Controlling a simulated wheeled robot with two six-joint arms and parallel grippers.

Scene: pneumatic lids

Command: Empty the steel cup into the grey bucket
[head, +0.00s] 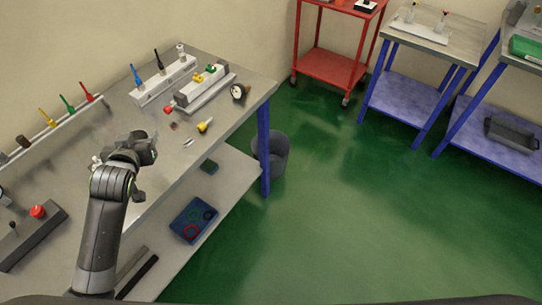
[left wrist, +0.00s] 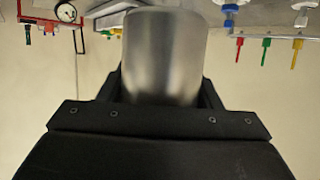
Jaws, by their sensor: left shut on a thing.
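The steel cup (left wrist: 163,58) fills the upper middle of the left wrist view, a plain brushed cylinder. My left gripper (left wrist: 162,90) is shut on it, with a dark finger on each side. In the head view my left gripper (head: 138,152) is above the grey workbench (head: 178,143). The cup cannot be clearly made out there, and its contents are hidden. The grey bucket (head: 272,157) stands on the green floor beside the bench's blue leg, to the right of my gripper and apart from it. My right gripper is not in view.
Valve blocks (head: 200,92) and a gauge (head: 239,92) stand at the bench's far end. Coloured tools on a rack (head: 55,132) line the wall. A blue tray (head: 193,219) lies on the lower shelf. A red cart (head: 327,62) stands behind. Open floor lies right.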

